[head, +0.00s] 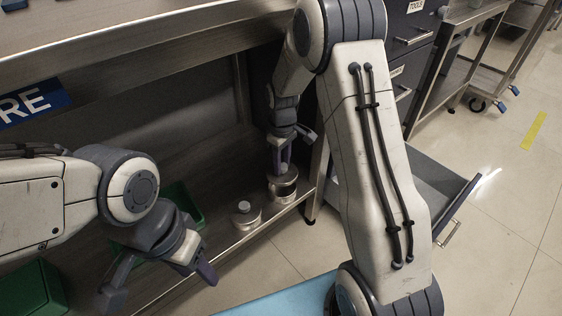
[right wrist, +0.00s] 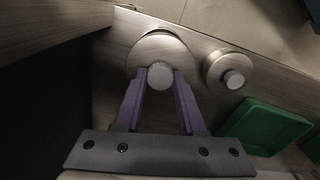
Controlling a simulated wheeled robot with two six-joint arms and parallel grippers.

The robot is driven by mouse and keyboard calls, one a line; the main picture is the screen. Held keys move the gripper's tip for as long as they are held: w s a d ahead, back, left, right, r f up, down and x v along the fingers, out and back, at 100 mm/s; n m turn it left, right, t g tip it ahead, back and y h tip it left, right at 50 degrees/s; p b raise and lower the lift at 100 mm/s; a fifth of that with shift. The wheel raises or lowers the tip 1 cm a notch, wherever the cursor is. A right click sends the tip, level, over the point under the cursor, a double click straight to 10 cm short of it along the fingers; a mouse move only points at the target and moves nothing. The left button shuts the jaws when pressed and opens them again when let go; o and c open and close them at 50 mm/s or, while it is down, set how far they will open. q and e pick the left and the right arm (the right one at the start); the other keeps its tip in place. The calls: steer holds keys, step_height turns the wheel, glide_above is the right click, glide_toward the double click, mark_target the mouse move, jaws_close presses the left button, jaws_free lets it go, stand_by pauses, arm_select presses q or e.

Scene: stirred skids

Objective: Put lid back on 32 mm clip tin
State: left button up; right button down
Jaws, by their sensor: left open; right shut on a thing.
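A round metal tin (head: 283,188) with a dark band stands on the low metal shelf. My right gripper (head: 282,162) is above it, pointing down. In the right wrist view its purple fingers are shut on the pale knob (right wrist: 160,75) of a round metal lid (right wrist: 152,49), which is over the tin. I cannot tell whether the lid is seated or slightly raised. A smaller lidded tin (head: 246,217) with a pale knob stands beside it; it also shows in the right wrist view (right wrist: 226,66). My left gripper (head: 160,281) is open and empty at the lower left.
Green bins (head: 182,205) stand on the shelf to the left; one shows in the right wrist view (right wrist: 262,125). The shelf's front edge (head: 262,226) is close to both tins. An upper bench (head: 150,40) overhangs. An open drawer (head: 425,185) juts out at the right.

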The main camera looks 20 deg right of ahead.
steer(key=shift+f+b, duration=2)
steer(key=shift+f, duration=0.9)
steer(key=shift+r+p, duration=0.1)
steer(key=shift+p, duration=0.75)
steer(key=shift+f+p, duration=0.2)
steer(key=shift+p, duration=0.15)
steer(key=shift+p, duration=0.45)
stand_by(0.6)
jaws_free()
steer(key=shift+r, duration=0.1)
